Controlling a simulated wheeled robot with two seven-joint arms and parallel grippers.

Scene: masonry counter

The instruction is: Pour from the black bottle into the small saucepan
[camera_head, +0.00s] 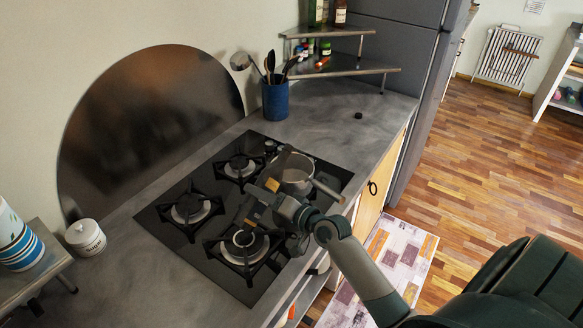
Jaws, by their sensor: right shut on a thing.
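The small saucepan (297,178) is a light metal pan on the far right burner of the black hob, its handle pointing toward the counter's front edge. My right gripper (262,199) reaches in from the lower right over the hob, just left of the saucepan. It is shut on a dark object that appears to be the black bottle (281,164), tilted, with its upper end beside the pan's left rim. Much of the bottle is hidden by or blends with the gripper and hob. I cannot tell whether anything flows. My left gripper is out of view.
The hob (165,215) has several black burner grates. A blue utensil holder (275,101) stands behind it, near a corner shelf (345,72) with bottles and jars. A small black disc (358,115) lies on clear counter. A white lidded jar (86,237) is at left.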

